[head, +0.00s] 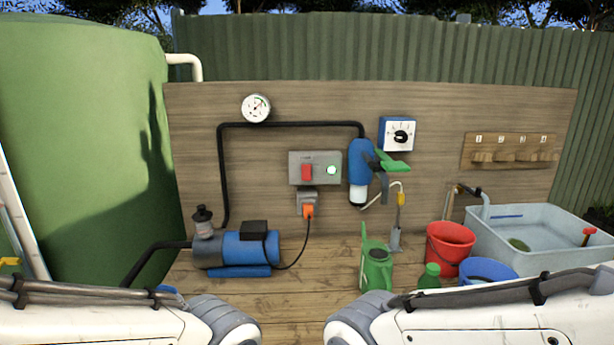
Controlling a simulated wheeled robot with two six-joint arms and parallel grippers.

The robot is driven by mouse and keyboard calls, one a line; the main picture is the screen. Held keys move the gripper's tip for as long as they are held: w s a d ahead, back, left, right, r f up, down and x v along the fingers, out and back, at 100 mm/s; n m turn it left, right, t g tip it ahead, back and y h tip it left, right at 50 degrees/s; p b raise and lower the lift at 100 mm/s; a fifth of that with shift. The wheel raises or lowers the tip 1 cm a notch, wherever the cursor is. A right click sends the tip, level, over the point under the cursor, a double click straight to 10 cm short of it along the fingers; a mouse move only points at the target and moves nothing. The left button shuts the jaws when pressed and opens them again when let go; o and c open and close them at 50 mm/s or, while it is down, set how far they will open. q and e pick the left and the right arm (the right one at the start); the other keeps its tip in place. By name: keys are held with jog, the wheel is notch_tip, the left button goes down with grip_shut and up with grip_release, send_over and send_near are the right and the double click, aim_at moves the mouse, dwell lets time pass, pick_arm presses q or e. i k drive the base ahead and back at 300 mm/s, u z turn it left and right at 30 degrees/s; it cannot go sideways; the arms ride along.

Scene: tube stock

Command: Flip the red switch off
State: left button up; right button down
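The red switch (306,172) sits on the left side of a grey box (294,163) fixed to the wooden back panel. A round green light (331,170) glows to its right on the same box. The switch's exact tilt is too small to tell. Below the box, an orange plug (308,210) sits in a grey socket, with a black cable running down to a blue pump. My two arms show only as white links along the bottom edge, well apart from the switch. Neither gripper is in view.
The blue pump (246,249) stands on the wooden bench at left. A blue filter (358,165) with a green lever hangs right of the switch box. A green watering can (376,265), red bucket (449,244) and grey sink (545,240) occupy the right. Space before the switch looks clear.

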aim_at(306, 169)
jog(key=z, duration=1.8)
jog(key=i, duration=1.6)
jog(key=u, duration=2.9)
jog(key=i, duration=0.5)
jog(key=u, duration=0.05)
